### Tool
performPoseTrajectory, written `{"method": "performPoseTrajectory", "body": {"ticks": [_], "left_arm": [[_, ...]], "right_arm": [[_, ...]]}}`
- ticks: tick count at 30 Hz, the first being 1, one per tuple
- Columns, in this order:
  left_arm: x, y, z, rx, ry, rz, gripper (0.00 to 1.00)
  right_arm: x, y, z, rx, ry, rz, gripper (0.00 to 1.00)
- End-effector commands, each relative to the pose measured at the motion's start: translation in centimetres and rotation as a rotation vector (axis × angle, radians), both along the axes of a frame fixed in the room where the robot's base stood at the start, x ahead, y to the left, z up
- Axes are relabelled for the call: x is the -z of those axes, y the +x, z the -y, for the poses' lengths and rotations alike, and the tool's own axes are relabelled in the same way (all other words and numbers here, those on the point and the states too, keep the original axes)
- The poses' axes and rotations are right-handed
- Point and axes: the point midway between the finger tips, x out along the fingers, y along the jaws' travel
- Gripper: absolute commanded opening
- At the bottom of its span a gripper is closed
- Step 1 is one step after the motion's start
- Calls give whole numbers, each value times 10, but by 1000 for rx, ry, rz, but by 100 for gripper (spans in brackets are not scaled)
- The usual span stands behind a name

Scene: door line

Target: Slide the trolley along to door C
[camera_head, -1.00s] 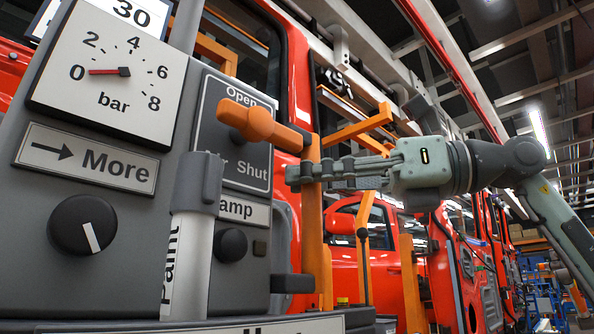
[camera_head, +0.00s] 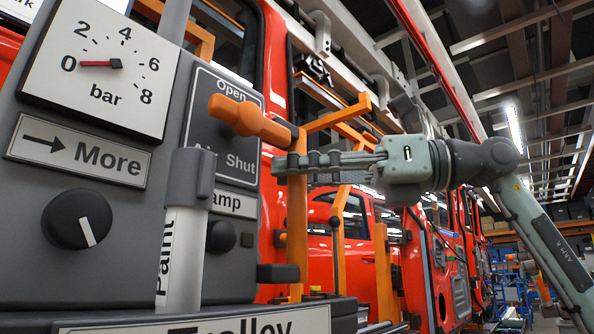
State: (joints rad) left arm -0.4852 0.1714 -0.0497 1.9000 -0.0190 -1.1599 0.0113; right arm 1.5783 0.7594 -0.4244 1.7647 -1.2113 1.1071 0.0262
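The trolley's grey panel (camera_head: 30,270) fills the left, close to me, with part of the word "Trolley" on a plate (camera_head: 215,325) at the bottom edge. An orange upright bar (camera_head: 297,225) stands at its right side. My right gripper (camera_head: 283,163) comes in from the right, its fingers closed across the upper part of this bar. The far finger is partly hidden. My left gripper is out of view. No door marked C is readable.
The panel carries a bar gauge (camera_head: 95,66) near zero, a black knob (camera_head: 77,219), an orange lever (camera_head: 250,122) by "Open" and "Shut", and a paint tube (camera_head: 183,250). Red vehicle bodies (camera_head: 440,265) line the right background, under an overhead rail (camera_head: 440,70).

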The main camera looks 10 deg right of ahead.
Motion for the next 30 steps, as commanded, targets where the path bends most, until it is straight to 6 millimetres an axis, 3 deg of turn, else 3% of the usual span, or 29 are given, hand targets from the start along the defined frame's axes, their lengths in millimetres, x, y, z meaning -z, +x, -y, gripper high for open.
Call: {"method": "performPoseTrajectory", "body": {"ticks": [3,14,30], "left_arm": [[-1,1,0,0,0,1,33],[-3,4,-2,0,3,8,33],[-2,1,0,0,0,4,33]], "right_arm": [[0,0,0,0,-1,0,42],[1,-1,5,1,-2,-1,42],[1,-35,98,3,0,-2,42]]}}
